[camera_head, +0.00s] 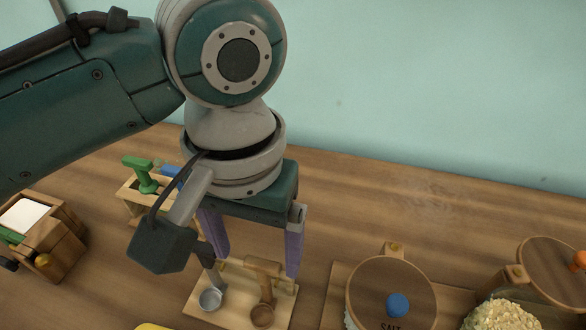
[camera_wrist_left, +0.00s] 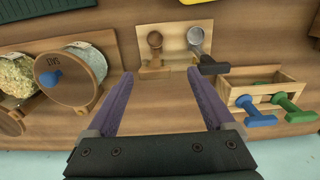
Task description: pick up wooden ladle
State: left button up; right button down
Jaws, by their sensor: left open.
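The wooden ladle (camera_head: 262,315) has a round brown bowl. It is on the small light wooden stand (camera_head: 233,313), to the right of a metal ladle (camera_head: 210,299) in the head view. In the left wrist view the wooden ladle (camera_wrist_left: 154,40) is at the top middle, with the metal ladle (camera_wrist_left: 196,37) to its right. My left gripper (camera_head: 257,264) is open, its two purple fingers pointing down by the handle end of the stand. In the left wrist view the gap between the fingers (camera_wrist_left: 160,76) is empty. My right gripper is not in view.
A glass jar marked SALT with a blue knob (camera_head: 392,297) stands right of the stand. Another jar (camera_head: 555,270) is farther right. A wooden box with green- and blue-handled tools (camera_wrist_left: 290,77) stands on the other side. Bare tabletop lies behind the jars.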

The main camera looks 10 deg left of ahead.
aim_at(264, 286)
pick_arm(q)
jog(key=shift+s+d+f, duration=0.1)
jog(key=shift+f, duration=0.5)
jog(key=shift+s+d+f, duration=0.1)
jog(key=shift+f, duration=0.45)
jog(key=f, duration=0.1)
jog(key=f+b, duration=0.1)
jog(key=f, duration=0.2)
jog(key=shift+s+d+f+b, duration=0.15)
jog(key=shift+s+f+b, duration=0.1)
jog(key=shift+f+b, duration=0.05)
jog(key=shift+f, duration=0.4)
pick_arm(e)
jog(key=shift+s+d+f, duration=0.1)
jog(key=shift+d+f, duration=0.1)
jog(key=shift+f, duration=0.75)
pick_arm(q)
grip_shut()
